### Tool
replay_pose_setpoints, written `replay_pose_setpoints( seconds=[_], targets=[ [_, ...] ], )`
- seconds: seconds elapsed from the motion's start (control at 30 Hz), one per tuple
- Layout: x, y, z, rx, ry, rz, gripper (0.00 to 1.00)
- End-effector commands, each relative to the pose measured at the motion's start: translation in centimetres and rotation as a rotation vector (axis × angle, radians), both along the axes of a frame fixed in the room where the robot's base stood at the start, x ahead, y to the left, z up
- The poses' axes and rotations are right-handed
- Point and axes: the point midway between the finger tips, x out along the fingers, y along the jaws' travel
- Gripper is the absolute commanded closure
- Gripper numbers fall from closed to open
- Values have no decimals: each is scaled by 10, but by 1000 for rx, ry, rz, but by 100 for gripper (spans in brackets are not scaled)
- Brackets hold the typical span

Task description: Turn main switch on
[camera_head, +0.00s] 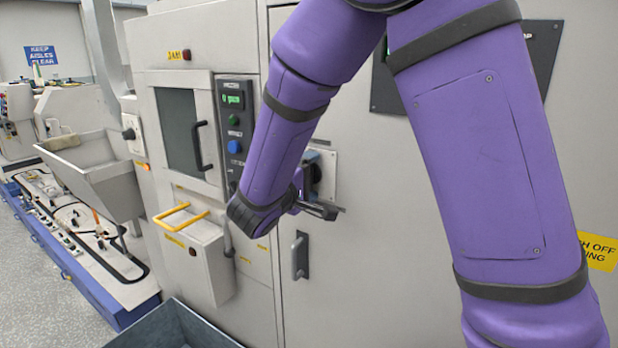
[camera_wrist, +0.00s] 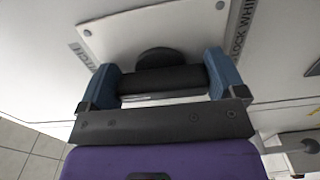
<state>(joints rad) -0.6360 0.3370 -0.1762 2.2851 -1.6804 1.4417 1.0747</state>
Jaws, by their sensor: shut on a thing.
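The main switch shows in the wrist view as a black rotary handle (camera_wrist: 158,82) with a round hub, on a pale plate (camera_wrist: 125,28) fixed to the machine front. My gripper (camera_wrist: 162,84) has its two blue-faced fingers on either end of the handle bar, shut on it. In the head view my gripper (camera_head: 312,180) is at the switch plate (camera_head: 329,165), mostly hidden behind my purple arm. The handle lies roughly crosswise in the wrist view. Lettering beside the plate is only partly readable.
A control panel (camera_head: 235,125) with green and blue buttons is left of my wrist. A door handle (camera_head: 300,256) lies below the switch. A yellow-handled box (camera_head: 200,238) and a grey bin (camera_head: 178,325) stand at lower left.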

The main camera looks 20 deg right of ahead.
Motion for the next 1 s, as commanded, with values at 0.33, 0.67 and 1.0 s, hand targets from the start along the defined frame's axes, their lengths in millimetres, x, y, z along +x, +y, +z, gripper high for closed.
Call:
replay_pose_setpoints(
  seconds=[0.33,0.67,1.0],
  targets=[
    [0,0,-1,0,2,-1,0],
    [-9,14,0,-1,1,3,0],
    [-46,64,-1,-1,2,3,0]
  ],
)
